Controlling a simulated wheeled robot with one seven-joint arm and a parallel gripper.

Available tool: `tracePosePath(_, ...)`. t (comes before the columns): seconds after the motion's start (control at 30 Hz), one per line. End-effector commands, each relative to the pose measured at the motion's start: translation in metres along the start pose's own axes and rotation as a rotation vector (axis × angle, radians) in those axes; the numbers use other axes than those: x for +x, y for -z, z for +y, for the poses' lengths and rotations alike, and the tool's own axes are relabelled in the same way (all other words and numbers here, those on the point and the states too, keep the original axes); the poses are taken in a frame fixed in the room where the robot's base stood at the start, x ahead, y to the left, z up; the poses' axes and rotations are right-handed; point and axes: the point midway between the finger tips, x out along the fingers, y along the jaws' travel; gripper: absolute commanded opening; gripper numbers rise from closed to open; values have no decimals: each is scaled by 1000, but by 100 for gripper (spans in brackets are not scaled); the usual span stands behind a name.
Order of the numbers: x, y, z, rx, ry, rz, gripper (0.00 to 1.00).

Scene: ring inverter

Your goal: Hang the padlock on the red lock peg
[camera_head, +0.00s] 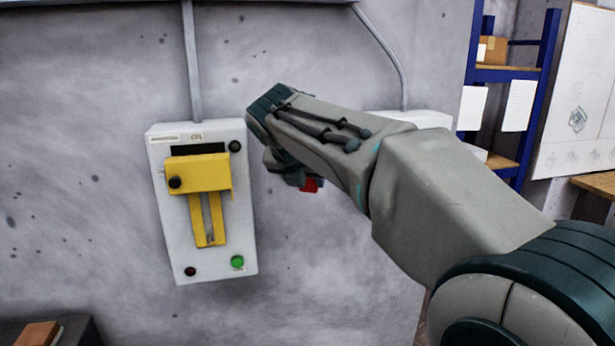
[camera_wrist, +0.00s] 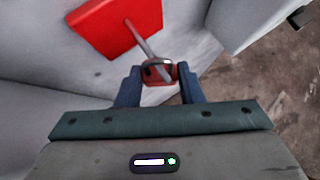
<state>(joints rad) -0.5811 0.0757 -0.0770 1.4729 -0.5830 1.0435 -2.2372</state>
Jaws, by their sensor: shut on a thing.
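My gripper (camera_wrist: 160,72) is shut on the padlock (camera_wrist: 160,79), which has a small red body and a grey shackle. In the wrist view the red lock peg shows as a grey rod (camera_wrist: 143,40) standing out from a red plate (camera_wrist: 118,22) on the wall. The rod's free end overlaps the padlock's shackle in this view. I cannot tell whether the rod passes through the shackle or lies in front of it. In the head view my forearm hides the peg and most of the gripper. A small red patch (camera_head: 310,184) shows under my wrist.
A light grey box (camera_head: 160,262) with a yellow slider and a green button is on the wall, just left of my wrist. Another pale box (camera_head: 432,118) is partly behind my arm. A blue shelf (camera_head: 540,60) stands at the right. The wall below my wrist is bare.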

Motion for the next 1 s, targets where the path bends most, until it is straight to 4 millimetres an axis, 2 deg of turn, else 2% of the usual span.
tracePosePath(0.23, 0, 0, 0, 0, 0, -1, 9)
tracePosePath(0.27, 0, 0, 0, 0, 0, -1, 37)
tracePosePath(0.33, 0, 0, 0, 0, 0, -1, 56)
tracePosePath(0.37, 0, 0, 0, 0, 0, -1, 59)
tracePosePath(0.63, -1, 0, 0, 0, 0, 0, 59)
tracePosePath(0.73, -7, 0, 0, 0, -1, -1, 59)
tracePosePath(0.87, -28, -1, 0, 1, -3, -3, 59)
tracePosePath(1.0, -60, -2, 0, 1, -4, -4, 59)
